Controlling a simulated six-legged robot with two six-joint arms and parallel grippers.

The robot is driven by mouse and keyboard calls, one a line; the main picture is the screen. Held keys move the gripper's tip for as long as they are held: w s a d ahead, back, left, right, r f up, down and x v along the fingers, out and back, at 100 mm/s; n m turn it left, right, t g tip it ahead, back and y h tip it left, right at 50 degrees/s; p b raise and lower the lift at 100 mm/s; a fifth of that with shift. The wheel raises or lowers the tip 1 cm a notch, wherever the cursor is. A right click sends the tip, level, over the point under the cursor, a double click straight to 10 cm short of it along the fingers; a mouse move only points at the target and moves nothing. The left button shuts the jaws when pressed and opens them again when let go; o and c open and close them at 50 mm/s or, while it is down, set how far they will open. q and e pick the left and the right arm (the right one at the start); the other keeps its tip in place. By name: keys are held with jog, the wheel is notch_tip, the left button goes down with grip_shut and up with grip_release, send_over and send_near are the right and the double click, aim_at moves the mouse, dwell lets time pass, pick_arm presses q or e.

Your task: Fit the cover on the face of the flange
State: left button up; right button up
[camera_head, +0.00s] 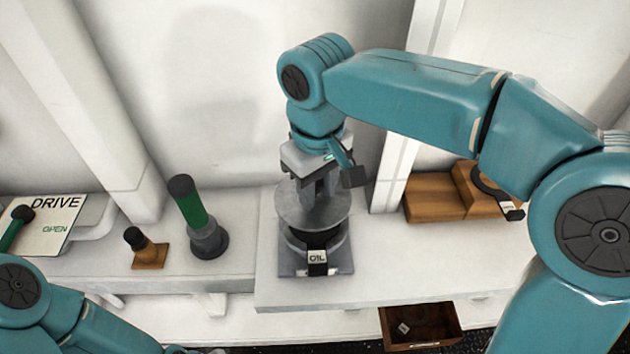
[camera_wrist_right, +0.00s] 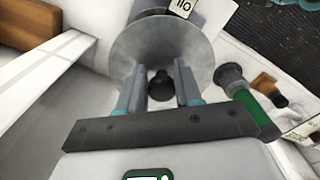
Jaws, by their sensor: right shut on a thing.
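The cover is a round grey disc (camera_head: 298,212) with a dark knob (camera_wrist_right: 160,85) at its middle. My right gripper (camera_head: 313,192) comes down from above and is shut on the cover by its knob; its fingers (camera_wrist_right: 160,78) stand either side of the knob in the wrist view. The flange (camera_head: 296,240) is a dark round fitting on a grey square plate (camera_head: 290,265), with an OIL tag at its front. The cover lies level over the flange and hides its face; I cannot tell whether they touch. My left gripper is out of view.
A green-handled tool (camera_head: 190,207) in a dark base, a small dark knob on a brown block (camera_head: 150,255) and a DRIVE panel (camera_head: 55,218) stand left. A brown box (camera_head: 430,197) stands right. An open drawer (camera_head: 450,325) is below the front edge. The white bench right of the flange is clear.

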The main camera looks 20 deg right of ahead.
aim_at(318, 200)
jog(key=shift+w+d, duration=0.2)
jog(key=shift+d, duration=0.05)
jog(key=shift+w+d+f, duration=0.15)
jog(key=shift+w+f, duration=0.1)
jog(key=shift+f, duration=0.15)
jog(key=shift+f+b, duration=0.3)
jog(key=shift+s+a+f, duration=0.2)
jog(key=shift+s+f, duration=0.05)
jog(key=shift+s, duration=0.05)
jog(key=f+b, duration=0.3)
jog(key=shift+w+d+f, duration=0.1)
jog(key=shift+w+f, duration=0.1)
jog(key=shift+f, duration=0.05)
jog(key=shift+s+a+r, duration=0.15)
jog(key=shift+s+a, duration=0.05)
jog(key=shift+s, duration=0.1)
jog(key=shift+w+d, duration=0.2)
jog(key=shift+w, duration=0.1)
jog(key=shift+s+a, duration=0.2)
jog(key=shift+s, duration=0.15)
jog(key=shift+w+d+f, duration=0.1)
jog(key=shift+w+f, duration=0.1)
jog(key=shift+f, duration=0.1)
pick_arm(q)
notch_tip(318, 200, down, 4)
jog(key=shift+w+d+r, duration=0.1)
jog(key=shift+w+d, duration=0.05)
pick_arm(e)
jog(key=shift+s, duration=0.2)
